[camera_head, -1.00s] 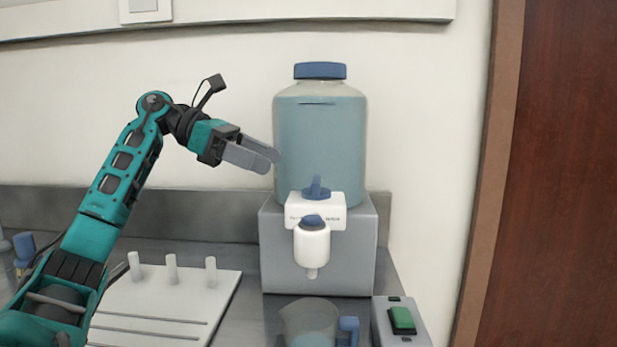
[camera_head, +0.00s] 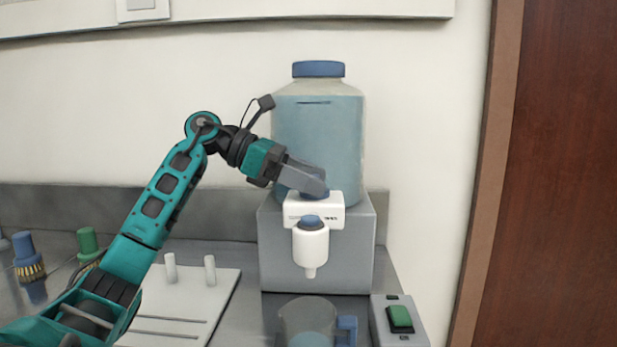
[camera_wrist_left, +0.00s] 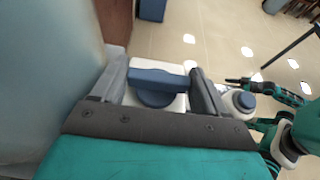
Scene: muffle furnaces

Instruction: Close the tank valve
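The tank (camera_head: 318,140) is a large bluish bottle with a blue cap, on a grey stand. Its valve is a white block (camera_head: 314,211) with a blue handle, mostly hidden by my gripper in the head view. My left gripper (camera_head: 314,184) is at the handle, above the block. In the left wrist view the blue handle (camera_wrist_left: 158,78) lies between the fingers of my left gripper (camera_wrist_left: 160,88). The fingers are apart, one at each end of the handle; contact is unclear. A teal and black arm part, apparently of my right arm, shows at the right there; its fingers are unclear.
A white spout (camera_head: 311,248) with a blue button hangs below the valve block. A clear beaker (camera_head: 305,322) with a blue handle stands under it. A box with a green switch (camera_head: 400,318) is at right. A white pegged board (camera_head: 205,290) lies at left.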

